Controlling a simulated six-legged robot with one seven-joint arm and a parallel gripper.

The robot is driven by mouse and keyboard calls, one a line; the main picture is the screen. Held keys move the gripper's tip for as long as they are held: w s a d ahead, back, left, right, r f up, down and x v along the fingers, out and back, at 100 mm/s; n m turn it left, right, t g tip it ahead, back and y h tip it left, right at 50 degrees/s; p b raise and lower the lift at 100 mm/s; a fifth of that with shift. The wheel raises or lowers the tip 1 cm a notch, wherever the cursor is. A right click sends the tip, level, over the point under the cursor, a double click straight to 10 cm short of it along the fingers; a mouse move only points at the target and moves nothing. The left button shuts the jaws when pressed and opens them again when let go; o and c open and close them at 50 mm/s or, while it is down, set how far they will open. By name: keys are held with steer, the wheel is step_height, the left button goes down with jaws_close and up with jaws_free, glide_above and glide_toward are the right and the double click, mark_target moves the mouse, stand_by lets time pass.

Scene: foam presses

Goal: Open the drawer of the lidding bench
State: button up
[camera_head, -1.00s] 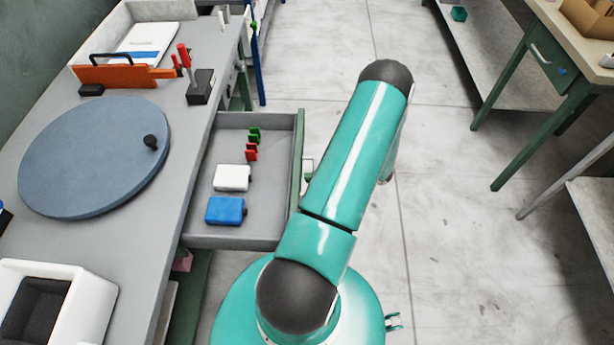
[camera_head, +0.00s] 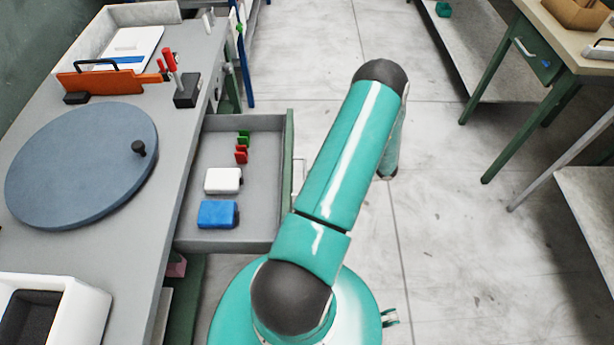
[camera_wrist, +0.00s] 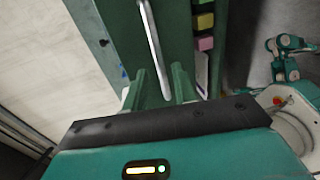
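The lidding bench (camera_head: 160,165) runs along the left. Its drawer (camera_head: 262,181) stands pulled out, showing a blue box (camera_head: 218,213), a white box (camera_head: 222,180) and small red and green clips (camera_head: 242,147). In the wrist view, the green drawer front (camera_wrist: 110,25) and its silver bar handle (camera_wrist: 151,40) are close ahead of my gripper (camera_wrist: 161,84). Its two green fingers look apart, with the handle's near end seen between them; contact is not clear. In the head view my arm hides the gripper.
A round blue-grey disc (camera_head: 85,160), a red-handled clamp (camera_head: 180,82) and a white tray (camera_head: 60,310) are on the bench top. Another table with a green drawer (camera_head: 538,50) stands at the far right. The floor (camera_head: 430,240) between is clear.

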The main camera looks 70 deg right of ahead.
steer(key=v, duration=0.9)
steer(key=shift+s, duration=0.25)
